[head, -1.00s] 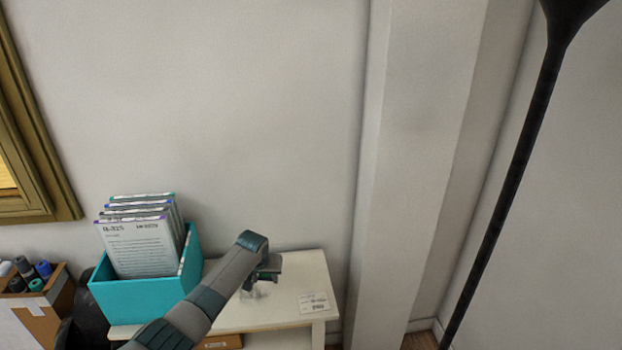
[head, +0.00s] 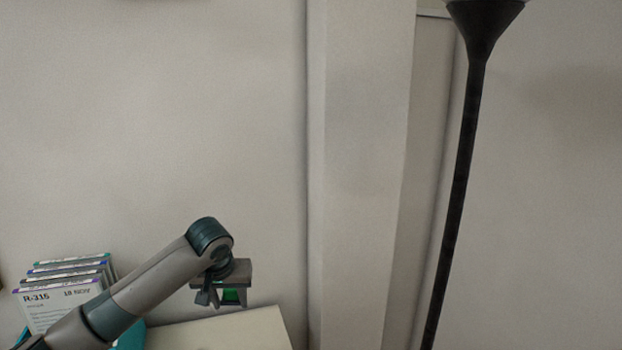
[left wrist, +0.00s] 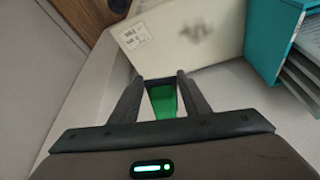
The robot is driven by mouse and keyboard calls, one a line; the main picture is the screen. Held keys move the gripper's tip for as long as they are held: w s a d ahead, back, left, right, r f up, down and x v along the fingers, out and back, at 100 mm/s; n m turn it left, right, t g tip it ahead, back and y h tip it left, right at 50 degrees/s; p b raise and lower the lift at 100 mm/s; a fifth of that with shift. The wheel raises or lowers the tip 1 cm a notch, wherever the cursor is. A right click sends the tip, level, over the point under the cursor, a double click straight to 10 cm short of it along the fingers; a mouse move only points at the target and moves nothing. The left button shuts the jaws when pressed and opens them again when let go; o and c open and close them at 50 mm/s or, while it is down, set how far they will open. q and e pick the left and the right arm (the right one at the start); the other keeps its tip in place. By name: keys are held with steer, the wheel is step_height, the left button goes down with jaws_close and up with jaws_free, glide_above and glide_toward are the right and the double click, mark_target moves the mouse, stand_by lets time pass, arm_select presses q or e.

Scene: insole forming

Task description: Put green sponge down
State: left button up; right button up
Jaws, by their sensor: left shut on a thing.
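My left gripper (head: 232,298) reaches in from the left in the head view, over the far part of a pale table (head: 265,330). It is shut on the green sponge (head: 231,296), of which only a small part shows between the fingers. In the left wrist view the green sponge (left wrist: 163,102) sits between the two dark fingers of the gripper (left wrist: 163,85). The sponge appears held above the table; the exact gap is hard to tell. My right gripper is in neither view.
A teal box (left wrist: 272,38) with upright cards stands on the table; the cards (head: 65,290) show at lower left in the head view. A wall pillar (head: 360,180) and a black floor lamp (head: 462,180) stand to the right.

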arm_select(q)
steer(key=s+a+b, duration=0.1)
steer(key=s+b, duration=0.2)
steer(key=s, duration=1.5)
steer(key=shift+f+m, duration=0.35)
steer(key=shift+m, duration=0.05)
steer(key=shift+w, duration=0.1)
